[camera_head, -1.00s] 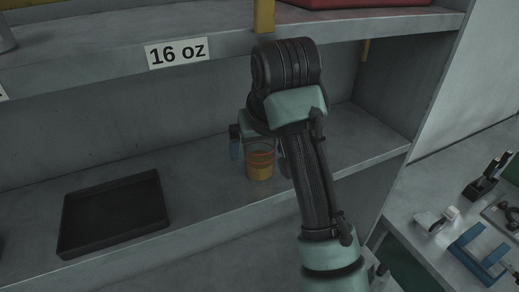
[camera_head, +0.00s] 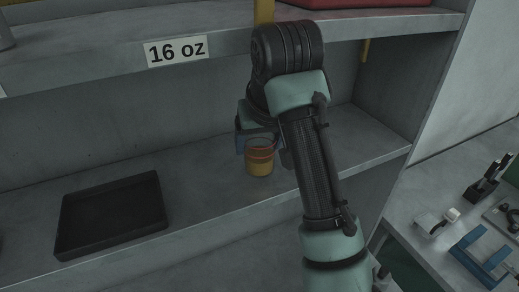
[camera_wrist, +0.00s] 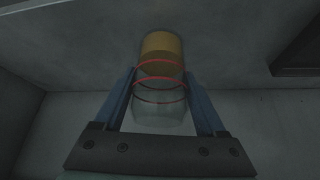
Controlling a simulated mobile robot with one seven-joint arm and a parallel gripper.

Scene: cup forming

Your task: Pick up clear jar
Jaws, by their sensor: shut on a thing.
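The clear jar (camera_head: 259,160) stands upright on the lower shelf in the head view, with an amber lower part and red rings higher up. In the wrist view the jar (camera_wrist: 160,95) lies between the two blue fingers of my gripper (camera_wrist: 160,88), its clear part nearer the palm and its amber part farther away. My gripper also shows in the head view (camera_head: 261,148), shut on the jar, partly hidden by my own arm. I cannot tell whether the jar's base touches the shelf.
A black tray (camera_head: 62,226) lies on the shelf (camera_head: 205,190) to the left of the jar. A "16 oz" label (camera_head: 177,51) is on the upper shelf's edge above. A side wall (camera_head: 375,125) closes the shelf on the right. A bench (camera_head: 440,235) with tools stands farther right.

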